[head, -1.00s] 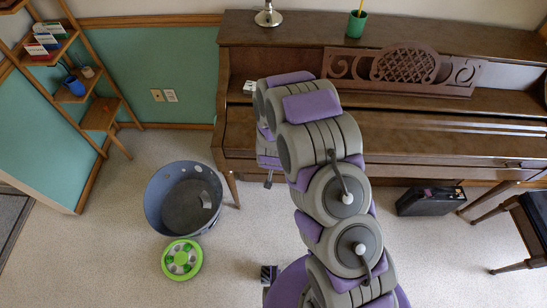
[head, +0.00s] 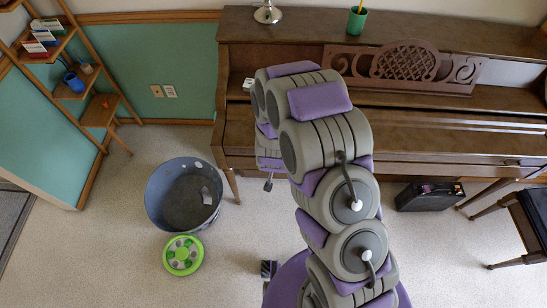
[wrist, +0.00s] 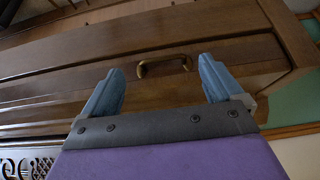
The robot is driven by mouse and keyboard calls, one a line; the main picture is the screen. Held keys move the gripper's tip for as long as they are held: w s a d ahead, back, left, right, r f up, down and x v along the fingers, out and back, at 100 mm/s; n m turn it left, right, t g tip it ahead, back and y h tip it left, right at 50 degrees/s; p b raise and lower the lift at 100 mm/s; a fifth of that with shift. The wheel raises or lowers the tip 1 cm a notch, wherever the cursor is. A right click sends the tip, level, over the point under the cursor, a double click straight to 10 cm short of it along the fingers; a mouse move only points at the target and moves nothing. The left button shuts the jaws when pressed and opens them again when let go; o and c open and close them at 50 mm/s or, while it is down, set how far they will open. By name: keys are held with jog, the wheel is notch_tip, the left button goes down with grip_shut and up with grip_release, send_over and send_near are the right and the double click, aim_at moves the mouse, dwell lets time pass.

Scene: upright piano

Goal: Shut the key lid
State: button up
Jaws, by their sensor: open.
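The key lid (head: 440,126) is a long brown wooden panel across the piano's front, partly hidden by my arm in the head view. No piano keys show, and I cannot tell exactly how far the lid is open. In the wrist view the wood panel (wrist: 50,94) carries a curved brass handle (wrist: 163,67). My gripper (wrist: 161,76) has two blue fingers spread apart, one on each side of the handle in the picture. Nothing is held, and I cannot tell any contact. The head view does not show the fingers.
The piano top holds a green cup (head: 356,21) and a metal lamp base (head: 267,13). A carved music stand (head: 404,68) stands behind the lid. A grey bin (head: 160,210), a green disc (head: 183,255), a black case (head: 430,197) and a stool (head: 530,220) are on the floor.

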jog(key=s+f+p+v, duration=0.1)
jog(key=p+v, duration=0.5)
jog(key=v, duration=0.3)
jog(key=shift+s, duration=0.3)
dwell(0.4)
jog(key=p, duration=0.2)
jog(key=r+p, duration=0.1)
jog(key=p, duration=0.1)
jog(key=shift+s+a, duration=0.15)
jog(key=shift+s, duration=0.2)
jog(key=s+r+p, duration=0.1)
jog(key=p, duration=0.3)
jog(key=shift+p, duration=0.35)
jog(key=shift+s+r+p, duration=1)
jog(key=shift+p, duration=0.65)
